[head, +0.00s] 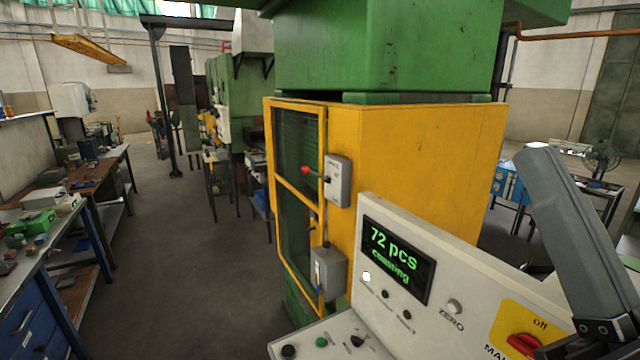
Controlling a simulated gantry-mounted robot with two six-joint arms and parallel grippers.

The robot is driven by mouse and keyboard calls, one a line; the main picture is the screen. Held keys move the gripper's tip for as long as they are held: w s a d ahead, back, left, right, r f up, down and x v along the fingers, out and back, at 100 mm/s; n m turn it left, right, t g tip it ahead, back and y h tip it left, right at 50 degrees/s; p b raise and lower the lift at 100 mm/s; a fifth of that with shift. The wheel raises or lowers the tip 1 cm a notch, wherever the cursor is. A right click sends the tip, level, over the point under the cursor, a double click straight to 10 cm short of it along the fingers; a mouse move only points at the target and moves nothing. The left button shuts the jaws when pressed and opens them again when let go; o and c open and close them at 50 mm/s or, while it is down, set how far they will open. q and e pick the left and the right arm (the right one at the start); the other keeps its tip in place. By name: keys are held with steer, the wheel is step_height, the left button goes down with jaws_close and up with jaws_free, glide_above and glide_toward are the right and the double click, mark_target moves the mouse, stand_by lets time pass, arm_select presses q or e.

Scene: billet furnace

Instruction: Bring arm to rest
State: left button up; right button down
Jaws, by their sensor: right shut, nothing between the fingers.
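My right gripper (541,168) is at the right edge of the head view, a long grey shape slanting up and to the left from a dark bolted mount. It is shut and empty. It is in front of the white control panel (455,285) and the yellow machine housing (430,160), touching nothing that I can make out. My left gripper is not in view.
The panel's display (397,262) reads "72 pcs counting". A red rotary switch (524,344) is close to my right gripper's mount. A yellow-framed mesh door (298,190) is at the centre. Workbenches (100,175) line the left. The floor (175,260) between is clear.

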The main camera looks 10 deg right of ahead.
step_height(320, 180, up, 15)
steer(key=p, duration=1.3)
steer(key=shift+r, duration=0.15)
steer(key=shift+d, duration=0.1)
stand_by(0.8)
